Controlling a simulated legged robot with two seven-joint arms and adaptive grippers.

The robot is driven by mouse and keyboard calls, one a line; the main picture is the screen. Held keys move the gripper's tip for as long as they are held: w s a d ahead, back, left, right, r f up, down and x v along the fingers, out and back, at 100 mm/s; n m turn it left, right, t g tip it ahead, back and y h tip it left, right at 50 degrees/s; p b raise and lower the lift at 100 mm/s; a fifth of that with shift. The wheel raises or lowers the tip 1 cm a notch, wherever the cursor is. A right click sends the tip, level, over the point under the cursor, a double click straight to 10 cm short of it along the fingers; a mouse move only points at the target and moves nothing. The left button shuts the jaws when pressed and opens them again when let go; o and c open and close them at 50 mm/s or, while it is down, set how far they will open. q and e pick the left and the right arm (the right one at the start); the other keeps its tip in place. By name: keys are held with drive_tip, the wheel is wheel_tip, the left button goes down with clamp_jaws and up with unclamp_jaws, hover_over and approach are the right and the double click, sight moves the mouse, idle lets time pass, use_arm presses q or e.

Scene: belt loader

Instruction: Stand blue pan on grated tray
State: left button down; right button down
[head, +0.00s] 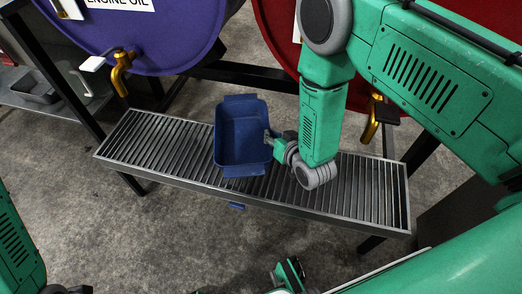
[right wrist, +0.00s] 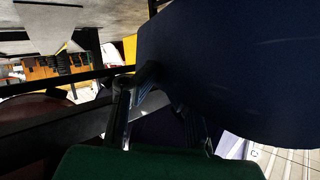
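The blue pan (head: 231,143) is over the middle of the grated tray (head: 331,205) in the head view, with its open side facing up toward the camera. I cannot tell whether its base touches the slats. My right gripper (head: 270,139) is at the pan's right wall and appears shut on it. In the right wrist view the pan's dark blue surface (right wrist: 235,70) fills the upper right, and the fingers of the right gripper (right wrist: 155,85) meet its edge. The fingertips are partly hidden by the pan.
A purple drum (head: 135,40) and a red drum (head: 275,38) stand behind the tray, with brass taps (head: 121,72) above it. A small blue piece (head: 236,205) shows below the tray's front edge. The tray's left part is clear. A grey shelf (head: 60,103) stands far left.

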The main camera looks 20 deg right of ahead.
drive_tip(key=f+b, duration=0.1)
drive_tip(key=f, duration=0.3)
drive_tip(key=f+b, duration=0.2)
drive_tip(key=f, duration=0.2)
drive_tip(key=shift+d+f, duration=0.2)
drive_tip(key=shift+f, duration=0.05)
drive_tip(key=shift+a+r, duration=0.1)
drive_tip(key=shift+r, duration=0.05)
drive_tip(key=c, duration=1.7)
unclamp_jaws()
drive_tip(key=shift+a, duration=0.15)
drive_tip(key=shift+s, duration=0.15)
drive_tip(key=shift+s+d+r, duration=0.15)
drive_tip(key=shift+s+d, duration=0.05)
drive_tip(key=shift+s, duration=0.1)
drive_tip(key=p+v, duration=0.4)
drive_tip(key=v, duration=0.7)
drive_tip(key=shift+p, duration=0.4)
drive_tip(key=shift+s+d, duration=0.1)
